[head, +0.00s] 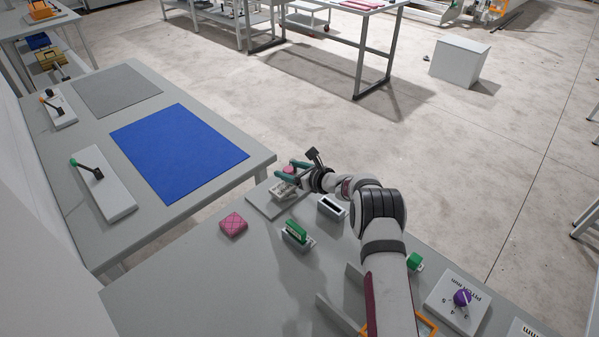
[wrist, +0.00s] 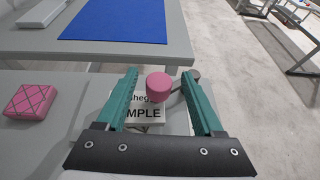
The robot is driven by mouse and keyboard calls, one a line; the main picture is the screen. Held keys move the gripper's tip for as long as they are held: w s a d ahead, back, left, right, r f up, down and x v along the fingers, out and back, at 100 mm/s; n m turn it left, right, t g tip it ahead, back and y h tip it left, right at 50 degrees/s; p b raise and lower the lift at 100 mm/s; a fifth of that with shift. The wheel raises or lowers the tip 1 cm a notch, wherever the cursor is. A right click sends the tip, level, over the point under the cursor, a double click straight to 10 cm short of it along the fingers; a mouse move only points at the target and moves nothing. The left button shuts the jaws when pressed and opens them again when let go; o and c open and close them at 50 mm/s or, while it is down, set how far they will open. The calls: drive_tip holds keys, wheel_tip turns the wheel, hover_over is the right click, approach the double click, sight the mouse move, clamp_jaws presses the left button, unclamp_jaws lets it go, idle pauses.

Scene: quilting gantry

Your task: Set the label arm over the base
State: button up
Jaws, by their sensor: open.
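The label arm is a dark bar with a round pink knob (wrist: 159,86); the knob also shows in the head view (head: 289,169). In the wrist view the bar runs from the knob to the right, partly behind my right finger. The base (wrist: 146,113) is a pale block with a partly hidden printed label, below the knob in the picture. My gripper (wrist: 159,84) is open, with one teal finger on each side of the knob. I cannot tell whether either finger touches it. In the head view my gripper (head: 290,172) is over the grey plate (head: 262,203).
A pink quilted block (head: 233,224) lies left of the plate. A green block (head: 296,232) stands in a holder, near a slotted white box (head: 332,207). A purple dial (head: 462,298) is at right. The neighbouring table carries a blue mat (head: 180,150).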

drive_tip(key=v, duration=1.5)
drive_tip(key=s+a+r+n+g+y, duration=0.1)
drive_tip(key=s+a+r+n+g, duration=0.4)
drive_tip(key=s, duration=0.4)
drive_tip(key=s+a+r+n+g, duration=0.2)
drive_tip(key=s+a+r+n, duration=0.2)
drive_tip(key=s+r+n, duration=0.4)
drive_tip(key=s+d+f+n+g+h, duration=0.1)
drive_tip(key=s+d+n+h, duration=0.1)
drive_tip(key=s, duration=0.6)
drive_tip(key=s+d+n+g+h, duration=0.1)
drive_tip(key=s+d+n+h, duration=0.2)
drive_tip(key=s, duration=0.6)
drive_tip(key=s+d+f+n+g+h, duration=0.1)
drive_tip(key=s+d+n+h, duration=0.2)
drive_tip(key=s, duration=0.6)
drive_tip(key=shift+s+d+f+n, duration=0.2)
drive_tip(key=shift+d+f+n, duration=0.1)
drive_tip(key=shift+n, duration=0.2)
